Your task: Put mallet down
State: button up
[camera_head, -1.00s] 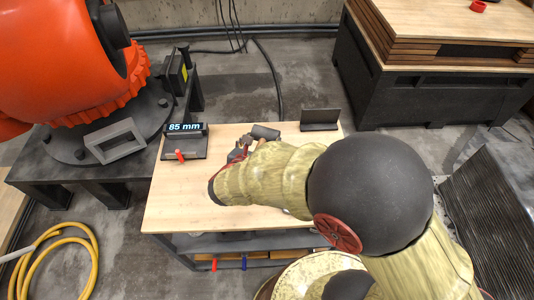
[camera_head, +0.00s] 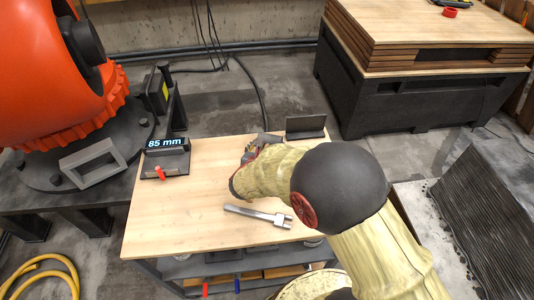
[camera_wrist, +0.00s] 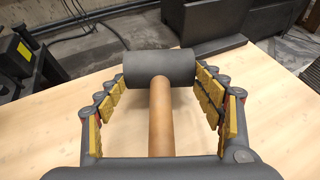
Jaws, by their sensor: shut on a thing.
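The mallet has a dark grey cylindrical head (camera_wrist: 160,65) and a brown wooden handle (camera_wrist: 161,115). In the wrist view, my gripper (camera_wrist: 165,100) has its yellow-padded fingers on either side of the mallet. The handle runs back toward the palm, where the grip itself is hidden. In the head view, my gripper (camera_head: 250,155) is over the far part of the wooden table (camera_head: 170,225), with the mallet head (camera_head: 267,139) just beyond it. The arm hides most of the mallet there. I cannot tell whether the mallet touches the tabletop.
A metal forked tool (camera_head: 258,214) lies on the table near my arm. A black angle plate (camera_head: 305,126) stands at the far right edge. A stand with an "85 mm" display (camera_head: 166,158) is at the left. The table's left front is clear. An orange machine (camera_head: 60,75) stands beyond.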

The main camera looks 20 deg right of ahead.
jog(key=shift+f+b, duration=0.35)
jog(key=shift+f, duration=0.75)
jog(key=shift+f, duration=0.15)
jog(key=o, duration=1.6)
jog(key=shift+c, duration=0.2)
